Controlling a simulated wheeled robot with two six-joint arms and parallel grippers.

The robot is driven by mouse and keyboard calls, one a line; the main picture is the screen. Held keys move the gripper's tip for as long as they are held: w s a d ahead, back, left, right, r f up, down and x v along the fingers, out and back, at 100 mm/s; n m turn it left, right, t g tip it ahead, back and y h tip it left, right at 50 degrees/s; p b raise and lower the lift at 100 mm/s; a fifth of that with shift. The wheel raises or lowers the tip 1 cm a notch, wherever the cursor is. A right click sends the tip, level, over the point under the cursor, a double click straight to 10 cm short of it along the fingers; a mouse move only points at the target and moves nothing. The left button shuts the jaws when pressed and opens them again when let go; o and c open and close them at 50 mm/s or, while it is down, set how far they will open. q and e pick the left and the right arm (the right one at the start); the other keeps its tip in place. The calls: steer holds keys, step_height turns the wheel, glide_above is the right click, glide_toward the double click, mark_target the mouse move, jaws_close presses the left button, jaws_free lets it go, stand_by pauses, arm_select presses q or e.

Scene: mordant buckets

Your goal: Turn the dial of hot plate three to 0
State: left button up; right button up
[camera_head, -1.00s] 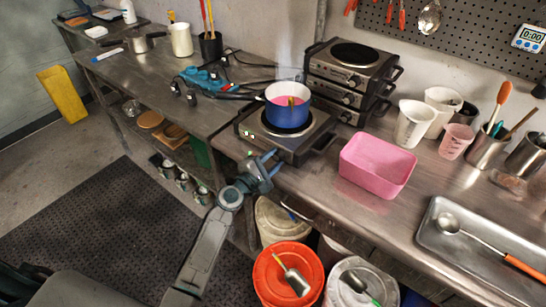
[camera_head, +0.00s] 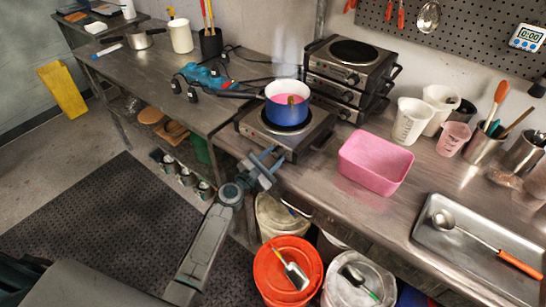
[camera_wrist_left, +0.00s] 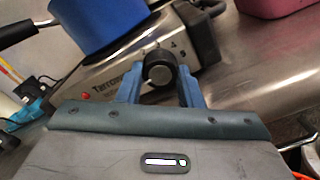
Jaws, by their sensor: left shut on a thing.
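A single hot plate (camera_head: 250,126) stands at the front edge of the steel counter with a blue pot (camera_head: 286,108) of pink liquid on it. In the left wrist view, its front panel (camera_wrist_left: 110,85) carries a black dial (camera_wrist_left: 158,68) with numbers around it and a red light (camera_wrist_left: 86,96). My left gripper (camera_head: 270,158) is at the front of this hot plate; in the left wrist view its blue fingers (camera_wrist_left: 160,82) are shut on the dial, one on each side. The dial's pointer mark cannot be read. My right gripper is not in view.
Stacked hot plates (camera_head: 350,72) stand behind. A pink tub (camera_head: 375,163) and white beakers (camera_head: 410,121) are to the right. Buckets, one with an orange lid (camera_head: 284,262), stand below the counter. The pot's handle (camera_head: 237,94) sticks out left.

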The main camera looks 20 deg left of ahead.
arm_select(q)
steer(key=shift+f, duration=0.1)
steer(key=o, duration=1)
steer(key=shift+b+v, duration=1)
steer(key=shift+v, duration=4.45)
